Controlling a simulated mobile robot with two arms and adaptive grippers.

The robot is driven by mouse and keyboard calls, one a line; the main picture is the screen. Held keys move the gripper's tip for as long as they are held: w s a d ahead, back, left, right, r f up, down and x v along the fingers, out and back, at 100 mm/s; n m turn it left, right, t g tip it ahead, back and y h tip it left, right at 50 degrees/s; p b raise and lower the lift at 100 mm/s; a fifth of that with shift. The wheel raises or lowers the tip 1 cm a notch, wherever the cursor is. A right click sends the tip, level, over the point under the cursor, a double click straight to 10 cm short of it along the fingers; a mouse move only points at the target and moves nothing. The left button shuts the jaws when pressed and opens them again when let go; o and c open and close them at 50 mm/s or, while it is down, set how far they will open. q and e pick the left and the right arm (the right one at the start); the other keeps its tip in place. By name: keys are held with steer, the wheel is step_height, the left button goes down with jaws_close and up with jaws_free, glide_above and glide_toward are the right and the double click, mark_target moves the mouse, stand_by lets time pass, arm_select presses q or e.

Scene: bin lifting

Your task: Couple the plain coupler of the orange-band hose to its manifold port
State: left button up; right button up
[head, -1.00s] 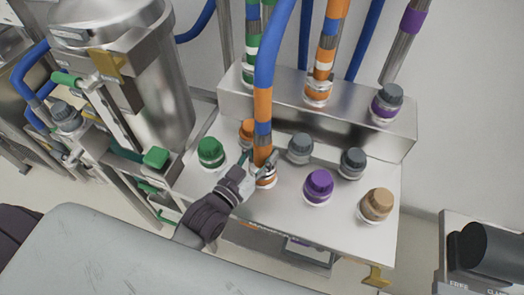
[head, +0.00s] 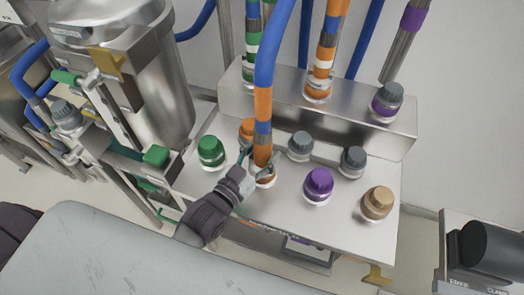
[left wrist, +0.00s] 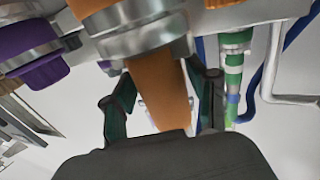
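The orange-band hose (head: 263,102) hangs down, blue above with orange and grey sections below. Its lower orange end (head: 262,154) stands upright over a port (head: 265,178) near the front of the steel manifold (head: 330,225), seemingly seated. In the left wrist view the orange end (left wrist: 160,85) meets a metal collar (left wrist: 142,38) with no clear gap. My left gripper (head: 257,158) is open, one finger each side of the hose end; it also shows in the left wrist view (left wrist: 165,100), with space beside the hose. My right gripper is out of view.
Green (head: 211,152), orange (head: 248,130), purple (head: 319,184), tan (head: 377,203) and grey capped ports surround the hose. Other banded hoses rise from the raised block (head: 345,110) behind. A steel tank (head: 140,80) stands left; a dark clamp device (head: 490,250) is at right.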

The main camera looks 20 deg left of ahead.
arm_select(q)
steer(key=shift+o, duration=0.6)
steer(key=v, duration=1.2)
